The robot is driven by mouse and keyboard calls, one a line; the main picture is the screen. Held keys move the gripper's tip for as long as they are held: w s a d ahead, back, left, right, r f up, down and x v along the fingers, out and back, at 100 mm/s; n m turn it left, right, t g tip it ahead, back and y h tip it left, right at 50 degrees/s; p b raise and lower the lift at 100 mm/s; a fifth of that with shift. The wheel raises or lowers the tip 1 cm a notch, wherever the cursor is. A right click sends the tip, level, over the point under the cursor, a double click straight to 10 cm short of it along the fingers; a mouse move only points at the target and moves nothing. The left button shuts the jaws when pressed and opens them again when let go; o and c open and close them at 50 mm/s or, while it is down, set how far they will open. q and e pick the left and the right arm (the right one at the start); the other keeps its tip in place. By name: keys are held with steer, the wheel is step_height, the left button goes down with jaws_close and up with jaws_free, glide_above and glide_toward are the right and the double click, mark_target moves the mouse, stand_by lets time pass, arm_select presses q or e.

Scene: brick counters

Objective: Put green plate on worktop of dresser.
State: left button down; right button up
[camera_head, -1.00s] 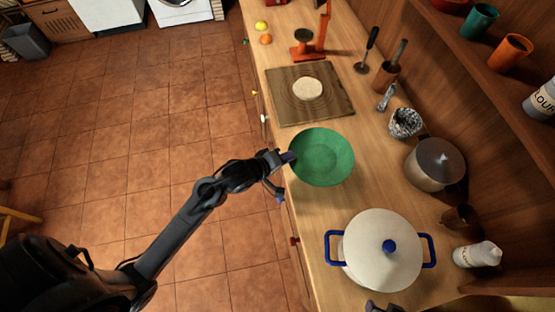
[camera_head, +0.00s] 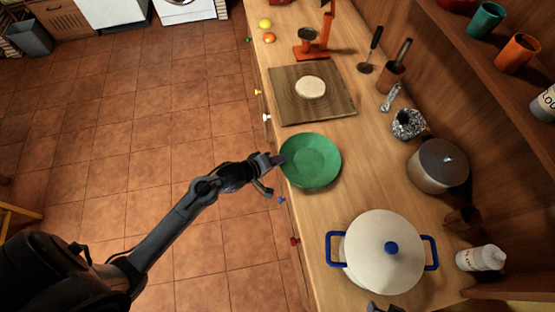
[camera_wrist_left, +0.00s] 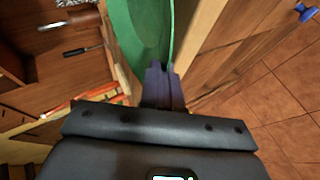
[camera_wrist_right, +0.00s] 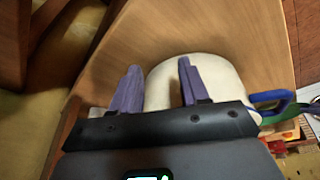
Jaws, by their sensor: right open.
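The green plate (camera_head: 310,160) is over the front edge of the dresser's worktop (camera_head: 368,192), between the wooden board and the white pot. I cannot tell whether its underside touches the wood. My left gripper (camera_head: 274,161) is at the plate's left rim with its fingers closed on it. In the left wrist view the fingers (camera_wrist_left: 163,80) are close together at the rim of the plate (camera_wrist_left: 135,25). My right gripper (camera_wrist_right: 158,80) is open and empty near the white pot; only a tip of it shows at the bottom of the head view.
A white pot (camera_head: 384,265) with blue handles stands at the near end. A wooden board (camera_head: 335,108) with dough lies beyond the plate. Shelves rise on the right.

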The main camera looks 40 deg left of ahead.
arm_select(q)
steer(key=c, duration=1.7)
jaws_free()
steer(key=shift+f, duration=0.1)
steer(key=o, duration=0.3)
arm_select(e)
steer(key=shift+a, duration=0.1)
arm_select(q)
steer(key=shift+o, duration=0.2)
arm_select(e)
steer(key=shift+r, duration=0.15)
arm_select(q)
steer(key=p+v, duration=0.2)
steer(key=v, duration=1)
steer(key=s+d+m+g+y, duration=0.1)
steer(key=s+d+m+g, duration=0.1)
steer(key=s+m, duration=0.4)
steer(key=s+d+r+m+g+y, duration=0.1)
steer(key=s+d+m+g+y, duration=0.1)
steer(key=s+m+g, duration=0.3)
steer(key=s+d+m, duration=0.1)
steer(key=m, duration=0.1)
steer(key=shift+m+g, duration=0.3)
arm_select(e)
steer(key=shift+r, duration=0.8)
